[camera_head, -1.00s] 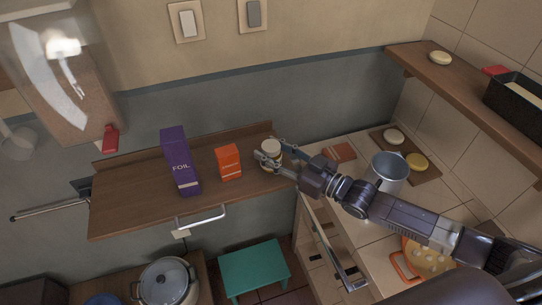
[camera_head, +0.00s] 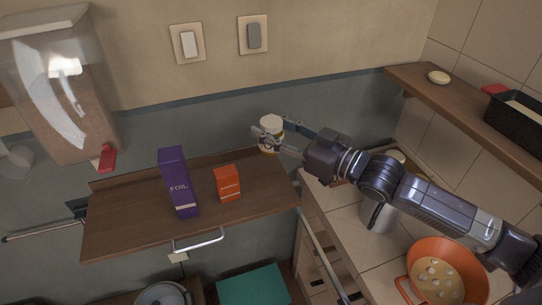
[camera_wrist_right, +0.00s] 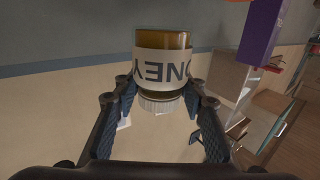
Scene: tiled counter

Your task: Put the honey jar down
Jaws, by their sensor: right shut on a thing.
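The honey jar (camera_head: 270,131) has a pale lid and a label. My right gripper (camera_head: 274,140) is shut on it, fingers on either side. In the head view the jar appears at the back right corner of the wooden wall shelf (camera_head: 125,225), apparently raised above it. In the right wrist view the jar (camera_wrist_right: 163,62) shows amber glass, a cream label with upside-down lettering and a white ribbed lid between the fingertips (camera_wrist_right: 158,95). My left gripper is not in view.
A purple foil box (camera_head: 178,182) and an orange box (camera_head: 227,184) stand on the shelf. Bare wood shows beside the orange box. An orange pan (camera_head: 447,270) and a metal pot (camera_head: 379,217) are on the tiled counter (camera_head: 345,235). A towel bar (camera_head: 199,241) hangs at the shelf's front.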

